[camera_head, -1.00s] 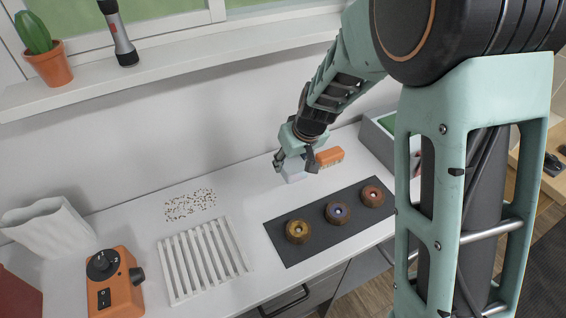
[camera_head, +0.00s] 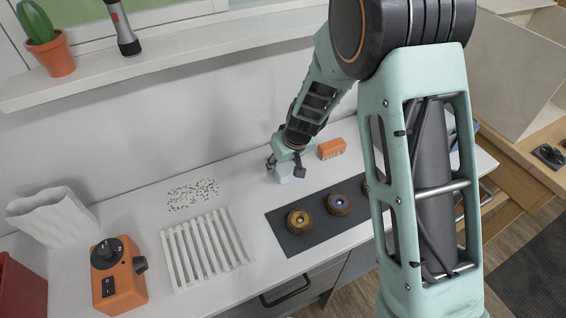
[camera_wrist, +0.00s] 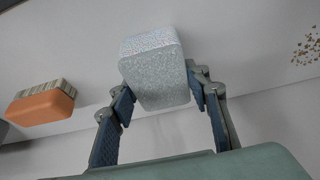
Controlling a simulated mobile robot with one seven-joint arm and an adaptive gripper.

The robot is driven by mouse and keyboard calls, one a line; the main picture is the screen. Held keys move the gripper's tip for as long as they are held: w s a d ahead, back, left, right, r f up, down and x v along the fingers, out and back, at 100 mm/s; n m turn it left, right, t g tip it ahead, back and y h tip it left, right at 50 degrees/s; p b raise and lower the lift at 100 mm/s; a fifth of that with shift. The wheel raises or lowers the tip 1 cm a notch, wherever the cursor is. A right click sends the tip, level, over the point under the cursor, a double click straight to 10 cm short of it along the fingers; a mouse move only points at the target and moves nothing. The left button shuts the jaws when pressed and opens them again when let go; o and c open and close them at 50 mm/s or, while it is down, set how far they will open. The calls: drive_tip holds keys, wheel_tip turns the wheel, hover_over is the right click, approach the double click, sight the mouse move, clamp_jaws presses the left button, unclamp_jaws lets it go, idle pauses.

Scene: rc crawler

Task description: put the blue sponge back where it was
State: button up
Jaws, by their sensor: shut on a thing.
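The sponge (camera_wrist: 153,72) is a pale, speckled blue-grey block in the wrist view. My gripper (camera_wrist: 160,98) is shut on it, with a dark finger pad on each side. In the head view, the sponge (camera_head: 283,173) shows as a small pale block under my gripper (camera_head: 287,168), near the back of the white counter, behind the dark mat. I cannot tell whether it touches the counter. An orange brush (camera_head: 331,148) with pale bristles lies to its right; the brush (camera_wrist: 42,106) is at the left in the wrist view.
The dark mat (camera_head: 325,226) bears brown round pieces, partly hidden by my arm. Bare counter lies between the patch and the sponge.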

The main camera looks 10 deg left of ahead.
drive_tip(key=o, duration=1)
drive_tip(key=shift+f, duration=0.1)
drive_tip(key=shift+d+r, duration=0.1)
drive_tip(key=shift+r, duration=0.35)
drive_tip(key=v, duration=1.1)
drive_tip(key=shift+s+r, duration=0.1)
drive_tip(key=shift+r, duration=0.05)
